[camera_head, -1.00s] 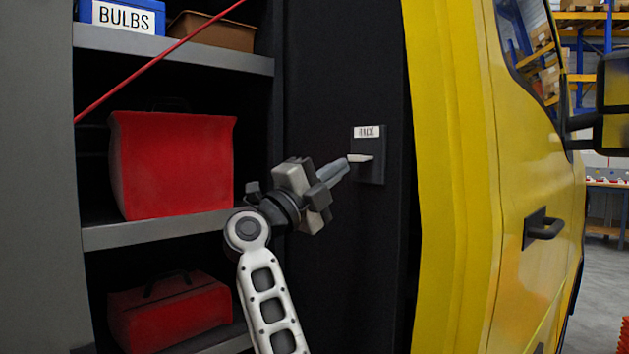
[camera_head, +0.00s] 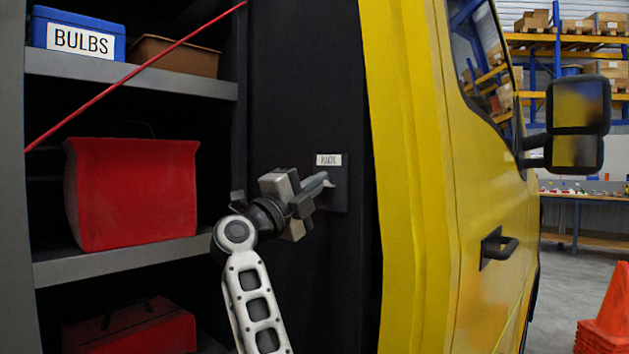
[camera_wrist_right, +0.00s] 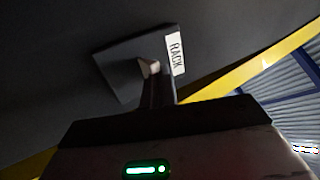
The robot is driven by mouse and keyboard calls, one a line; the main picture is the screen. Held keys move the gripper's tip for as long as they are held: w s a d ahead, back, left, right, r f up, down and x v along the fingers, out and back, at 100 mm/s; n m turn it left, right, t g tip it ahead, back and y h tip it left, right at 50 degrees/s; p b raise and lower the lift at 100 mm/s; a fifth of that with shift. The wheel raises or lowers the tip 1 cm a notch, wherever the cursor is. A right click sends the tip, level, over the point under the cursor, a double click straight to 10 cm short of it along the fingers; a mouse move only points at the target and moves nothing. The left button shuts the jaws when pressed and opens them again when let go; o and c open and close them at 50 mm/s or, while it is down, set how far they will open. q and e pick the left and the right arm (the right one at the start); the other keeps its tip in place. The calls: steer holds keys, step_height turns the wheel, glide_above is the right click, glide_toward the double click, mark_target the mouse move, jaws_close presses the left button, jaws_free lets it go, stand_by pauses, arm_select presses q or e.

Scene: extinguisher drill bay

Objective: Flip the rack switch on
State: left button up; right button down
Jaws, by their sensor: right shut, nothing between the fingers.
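The rack switch is a dark plate (camera_head: 338,196) with a white label above it, on the black panel beside the shelves. The label reads RACK in the right wrist view (camera_wrist_right: 175,55). A pale lever (camera_wrist_right: 150,68) sticks out of the plate; in the head view only a little of it shows beside the fingertips. My right gripper (camera_head: 322,181) is shut and empty, with its fingertips at the lever. I cannot tell whether they touch it. The right wrist view shows the fingers (camera_wrist_right: 157,90) just in front of the lever. My left gripper is not in view.
Shelves at left hold a blue BULBS box (camera_head: 78,33), a brown bin (camera_head: 172,62) and red cases (camera_head: 135,190). A red line (camera_head: 140,70) crosses them diagonally. The yellow cab (camera_head: 425,180) stands right of the panel. Orange cones (camera_head: 605,320) stand at far right.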

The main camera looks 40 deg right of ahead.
steer(key=s+a+f+b, duration=0.1)
steer(key=a+f, duration=0.1)
steer(key=a, duration=1.1)
steer(key=shift+a+b, duration=0.3)
steer(key=shift+a, duration=0.1)
